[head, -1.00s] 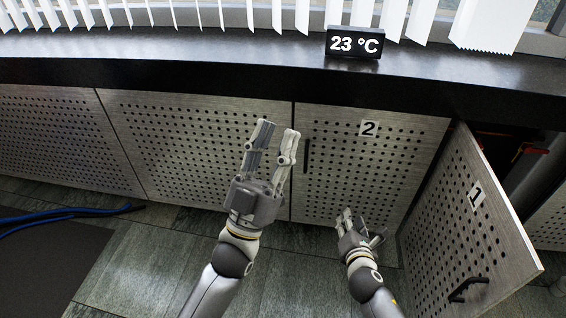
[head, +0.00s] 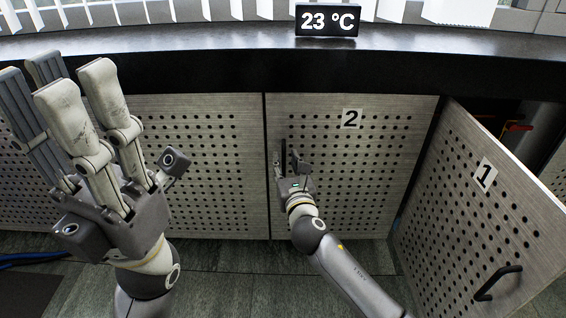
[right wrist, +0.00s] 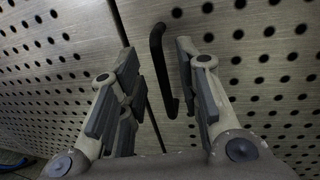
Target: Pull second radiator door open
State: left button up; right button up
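The second radiator door (head: 385,160) is a perforated grey panel labelled "2", closed flush under the dark sill. Its black bar handle (head: 283,150) is upright near its left edge. My right gripper (head: 290,164) is at this handle. In the right wrist view the handle (right wrist: 157,50) stands between the spread fingers of the right gripper (right wrist: 158,65), with gaps visible on both sides. My left gripper (head: 65,85) is raised at the left, close to the camera, fingers pointing up, apart and empty.
Door 1 (head: 480,215) stands swung open at the right, with its black handle (head: 497,283) low on it. The sill (head: 200,62) carries a 23 °C display (head: 327,20). Another perforated panel (head: 205,150) is left of door 2. Tiled floor lies below.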

aim_at(284, 157)
jog(key=shift+w+a+b, duration=0.2)
jog(key=shift+w+b, duration=0.1)
jog(key=shift+w, duration=0.6)
jog(key=shift+w+a+b, duration=0.15)
jog(key=shift+w+b, duration=0.15)
jog(key=shift+w, duration=0.55)
jog(key=shift+c, duration=0.5)
grip_shut()
